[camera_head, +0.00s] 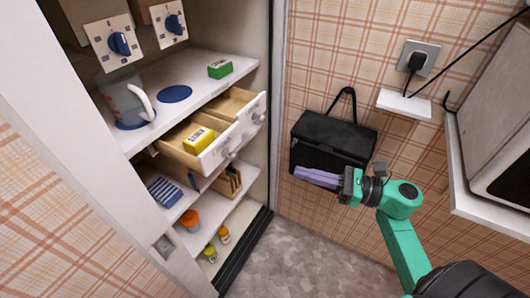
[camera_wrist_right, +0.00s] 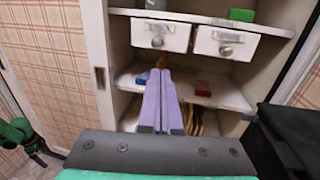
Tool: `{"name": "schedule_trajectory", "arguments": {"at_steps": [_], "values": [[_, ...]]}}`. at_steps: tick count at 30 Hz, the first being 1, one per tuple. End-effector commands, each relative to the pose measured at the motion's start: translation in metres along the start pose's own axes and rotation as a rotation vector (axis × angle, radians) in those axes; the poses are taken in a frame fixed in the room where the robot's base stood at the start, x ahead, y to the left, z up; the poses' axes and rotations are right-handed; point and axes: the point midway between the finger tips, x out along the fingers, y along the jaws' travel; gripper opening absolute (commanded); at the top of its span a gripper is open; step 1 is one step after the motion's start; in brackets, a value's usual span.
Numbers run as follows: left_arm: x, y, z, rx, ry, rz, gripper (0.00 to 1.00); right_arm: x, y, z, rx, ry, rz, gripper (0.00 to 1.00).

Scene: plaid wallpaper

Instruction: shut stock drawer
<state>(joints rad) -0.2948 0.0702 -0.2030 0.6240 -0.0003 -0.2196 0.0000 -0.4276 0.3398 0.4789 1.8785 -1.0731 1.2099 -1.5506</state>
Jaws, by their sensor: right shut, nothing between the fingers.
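Two white-fronted wooden drawers under the cabinet's shelf stand pulled out. The nearer drawer (camera_head: 219,149) holds a yellow box (camera_head: 199,139); the farther drawer (camera_head: 252,110) looks empty where I can see inside. Each front has a label plate and round knob; the labels are too small to read. In the right wrist view, the left drawer (camera_wrist_right: 160,36) and right drawer (camera_wrist_right: 226,45) show from the front. My right gripper (camera_head: 299,174) has purple fingers, shut and empty, in front of the black bag, apart from the drawers. The fingers (camera_wrist_right: 161,72) point toward the cabinet below the drawer fronts.
A black bag (camera_head: 331,138) hangs on the plaid wall. The cabinet's upper shelf holds a measuring jug (camera_head: 124,101) and a green box (camera_head: 220,69). Lower shelves hold a blue striped item (camera_head: 165,192) and small jars. A white side panel (camera_head: 90,140) borders the cabinet. Floor is clear.

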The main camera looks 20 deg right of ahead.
Motion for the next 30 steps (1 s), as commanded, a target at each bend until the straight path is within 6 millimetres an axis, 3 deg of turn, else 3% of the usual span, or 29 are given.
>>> {"name": "schedule_trajectory", "arguments": {"at_steps": [8,18,23,30], "values": [[-0.027,-0.011,0.012,0.002,-0.024,-0.015,1.00,0.053,-0.001,0.007,0.010,-0.008,-0.004,0.00],[-0.055,-0.007,0.001,-0.001,-0.011,-0.009,1.00,0.121,-0.002,0.006,0.014,-0.008,-0.004,0.00],[-0.058,-0.006,0.000,-0.001,-0.010,-0.007,1.00,0.134,-0.001,0.002,0.014,-0.006,-0.003,0.00],[-0.056,-0.005,0.000,0.000,-0.009,-0.007,1.00,0.135,-0.001,0.001,0.014,-0.005,-0.004,0.00]]}}
